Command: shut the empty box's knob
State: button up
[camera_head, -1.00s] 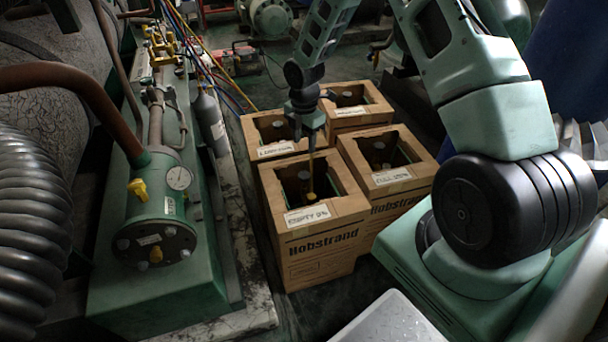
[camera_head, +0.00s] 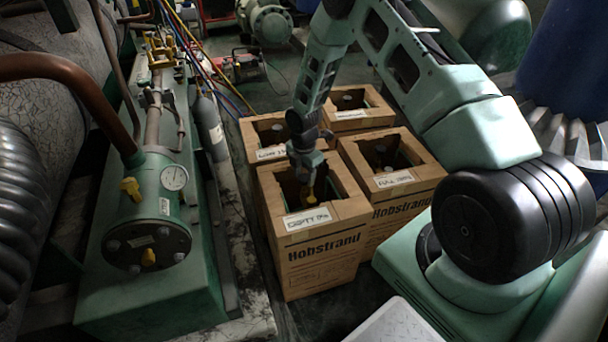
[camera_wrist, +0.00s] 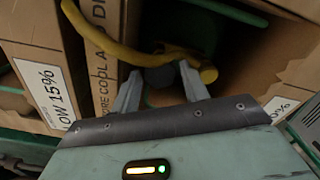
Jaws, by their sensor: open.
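The box labelled EMPTY (camera_head: 322,268) is the front left one of a cluster of open-topped cardboard boxes. Its label (camera_head: 307,219) is on the front rim. A yellow knob (camera_head: 311,199) shows inside its opening, just below my gripper (camera_head: 307,184). In the wrist view, my gripper (camera_wrist: 163,88) has its two fingers spread. A yellow part (camera_wrist: 205,73) lies at and beyond the right fingertip. A dark round piece lies between the fingertips; contact cannot be told. The lower inside of the box is hidden.
A box labelled LOW 15% (camera_wrist: 45,88) stands behind the EMPTY box, and a FULL box (camera_head: 408,208) to its right. Another box (camera_head: 352,118) is at the back right. A green machine (camera_head: 150,225) with a gauge stands left.

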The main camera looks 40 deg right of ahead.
jog(key=c, duration=0.7)
